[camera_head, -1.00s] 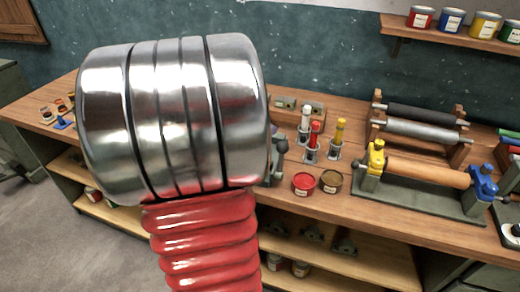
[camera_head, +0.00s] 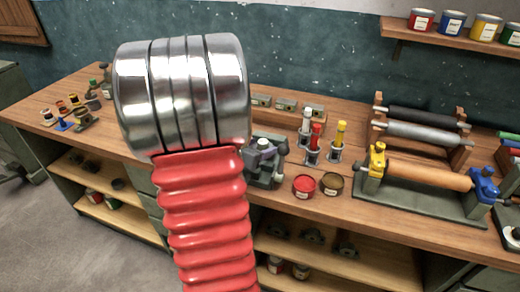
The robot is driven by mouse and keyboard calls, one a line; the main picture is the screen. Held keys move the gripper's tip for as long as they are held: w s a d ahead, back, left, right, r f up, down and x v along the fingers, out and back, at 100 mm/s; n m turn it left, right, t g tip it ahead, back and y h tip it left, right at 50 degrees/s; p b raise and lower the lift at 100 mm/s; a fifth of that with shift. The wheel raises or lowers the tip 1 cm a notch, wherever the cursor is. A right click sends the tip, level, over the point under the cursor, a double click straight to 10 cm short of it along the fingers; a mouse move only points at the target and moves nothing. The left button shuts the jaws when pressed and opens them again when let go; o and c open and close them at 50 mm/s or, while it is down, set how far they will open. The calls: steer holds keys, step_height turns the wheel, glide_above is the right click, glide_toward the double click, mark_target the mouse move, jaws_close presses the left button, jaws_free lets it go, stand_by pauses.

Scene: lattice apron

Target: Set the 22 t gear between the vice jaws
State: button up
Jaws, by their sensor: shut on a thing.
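A grey-green device that looks like the vice (camera_head: 264,172) stands on the bench just right of my arm. A pale rounded piece (camera_head: 264,143) shows at its top; I cannot tell whether it is a gear or part of the device. My own arm, a shiny metal cylinder above a red ribbed sleeve, fills the left middle of the view. My gripper is not visible, and the arm covers part of the bench behind it. I cannot identify the 22 t gear anywhere in view.
Red (camera_head: 304,186) and brown (camera_head: 332,182) tins stand right of the device, with red (camera_head: 314,143), white and yellow-topped tools behind. A roller press (camera_head: 420,173) fills the bench's right. Small spools and bottles (camera_head: 107,82) sit far left. The front shelves hold tins.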

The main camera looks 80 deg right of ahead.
steer(key=shift+f, duration=0.5)
steer(key=shift+f, duration=0.1)
steer(key=o, duration=1.4)
steer(key=shift+w+a+r, duration=0.25)
steer(key=shift+a+r, duration=0.1)
steer(key=shift+a, duration=0.25)
steer(key=v, duration=1)
steer(key=shift+a+r, duration=0.1)
steer(key=shift+a, duration=0.2)
